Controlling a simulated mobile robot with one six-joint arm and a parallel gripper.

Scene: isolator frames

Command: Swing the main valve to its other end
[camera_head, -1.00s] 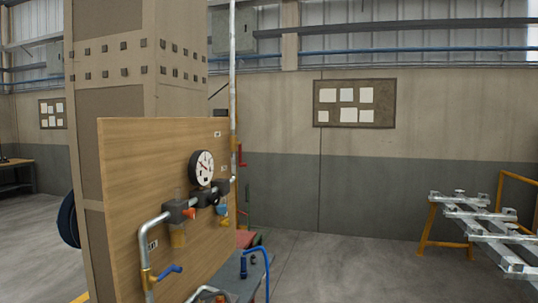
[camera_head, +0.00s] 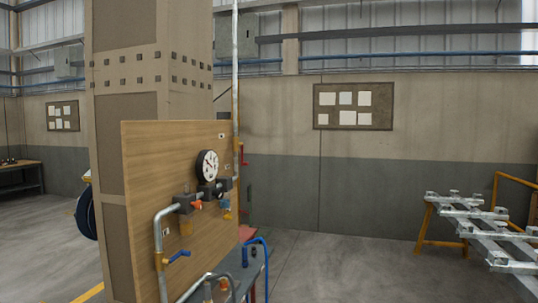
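A wooden board (camera_head: 150,175) carries pipework with a round white gauge (camera_head: 207,164). A blue-handled valve (camera_head: 178,256) sits on the pipe (camera_head: 161,225) at the board's lower left. An orange-red handle (camera_head: 196,205) sits on the horizontal pipe, and a small blue part (camera_head: 223,203) is to its right. A red handle (camera_head: 244,156) shows on the tall vertical pipe (camera_head: 236,90) behind the board's right edge. No label tells me which one is the main valve. My gripper is not in view.
Metal frames on yellow trestles (camera_head: 425,228) stand at the right. The floor (camera_head: 350,270) between is clear.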

